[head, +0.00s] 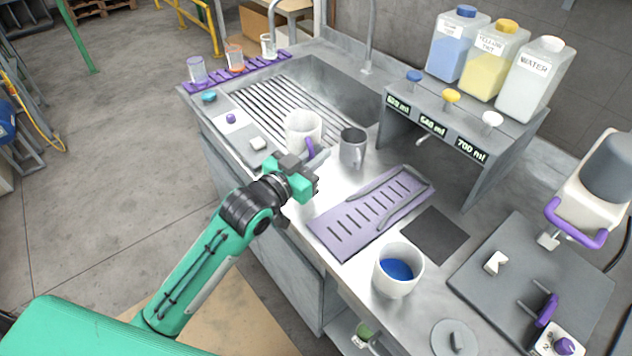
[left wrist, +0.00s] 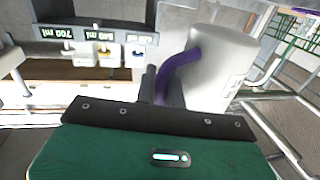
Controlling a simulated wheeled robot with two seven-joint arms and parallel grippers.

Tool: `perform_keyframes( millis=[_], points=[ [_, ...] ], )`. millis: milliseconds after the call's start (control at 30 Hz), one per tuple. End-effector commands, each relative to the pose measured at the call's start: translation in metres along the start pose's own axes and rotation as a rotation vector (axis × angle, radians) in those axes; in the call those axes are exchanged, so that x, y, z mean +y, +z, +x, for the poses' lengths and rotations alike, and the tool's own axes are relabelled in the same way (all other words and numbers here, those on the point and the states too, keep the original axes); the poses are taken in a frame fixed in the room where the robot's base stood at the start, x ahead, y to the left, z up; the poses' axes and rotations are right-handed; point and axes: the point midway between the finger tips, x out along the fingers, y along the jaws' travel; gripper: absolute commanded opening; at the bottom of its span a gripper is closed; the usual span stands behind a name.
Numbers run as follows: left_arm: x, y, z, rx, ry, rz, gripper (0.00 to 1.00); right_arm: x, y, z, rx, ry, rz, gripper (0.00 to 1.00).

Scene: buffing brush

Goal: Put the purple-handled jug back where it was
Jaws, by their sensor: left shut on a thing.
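The white jug with a purple handle (head: 302,128) is at the right end of the ribbed drainboard, beside a grey metal pitcher (head: 353,147). My left gripper (head: 312,163) is shut on its purple handle from the front side. In the left wrist view the pale jug (left wrist: 222,65) and its purple handle (left wrist: 180,72) show just beyond the gripper (left wrist: 165,88). The jug looks about upright in the head view. I cannot tell whether its base touches the counter. My right gripper is not in view.
A slotted purple tray (head: 345,232) lies right of the gripper. A white tub with blue contents (head: 398,270) stands nearer the front. A dispenser shelf (head: 470,120) carries several bottles behind. The sink basin (head: 335,88) is behind the jug. A dark mat (head: 435,234) is bare.

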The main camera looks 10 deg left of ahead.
Motion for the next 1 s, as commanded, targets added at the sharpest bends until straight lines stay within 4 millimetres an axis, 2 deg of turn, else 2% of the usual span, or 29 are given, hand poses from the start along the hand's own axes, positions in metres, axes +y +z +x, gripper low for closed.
perform_keyframes(
  millis=[33, 133, 367, 600, 1000],
  points=[
    [0.000, 0.012, 0.000, -0.004, -0.001, -0.002, 0.00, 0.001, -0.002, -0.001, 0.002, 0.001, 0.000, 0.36],
    [0.001, 0.030, -0.001, -0.002, 0.000, 0.000, 0.00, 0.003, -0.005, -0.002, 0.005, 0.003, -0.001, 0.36],
    [0.001, 0.049, 0.000, 0.000, 0.000, 0.001, 0.00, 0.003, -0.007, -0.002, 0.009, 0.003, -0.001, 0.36],
    [0.002, 0.082, 0.000, 0.000, -0.001, 0.001, 0.00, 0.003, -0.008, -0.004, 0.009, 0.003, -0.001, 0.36],
    [0.002, 0.089, 0.000, 0.002, 0.000, 0.001, 0.00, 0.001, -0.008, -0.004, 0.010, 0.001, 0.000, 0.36]
  ],
)
